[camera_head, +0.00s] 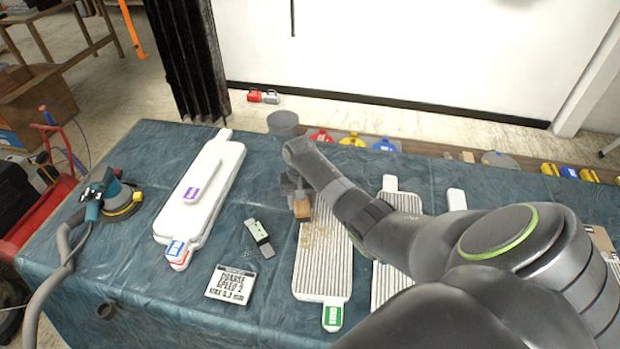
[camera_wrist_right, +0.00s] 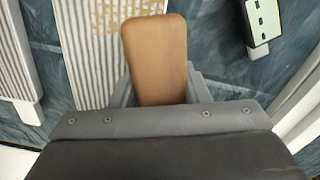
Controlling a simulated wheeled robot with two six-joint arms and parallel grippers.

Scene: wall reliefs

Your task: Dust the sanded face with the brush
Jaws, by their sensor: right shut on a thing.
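My right gripper (camera_head: 297,192) is shut on a wooden block-like handle, the brush (camera_head: 302,208), which also shows large in the right wrist view (camera_wrist_right: 155,60). Its bristles are hidden. It is over the upper left part of a white ribbed panel (camera_head: 322,262) with a green label at its near end. Tan dust (camera_head: 318,236) lies on the ribs just below the brush; specks also show on the ribs in the right wrist view (camera_wrist_right: 108,14). I cannot tell whether the brush touches the panel. My left gripper is not in view.
A second ribbed panel (camera_head: 392,285) lies to the right, partly behind my arm. On the left are stacked white panels (camera_head: 205,180), a sander with hose (camera_head: 115,200), a card (camera_head: 231,284) and a small green-and-black tool (camera_head: 259,238). Blue cloth is bare between them.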

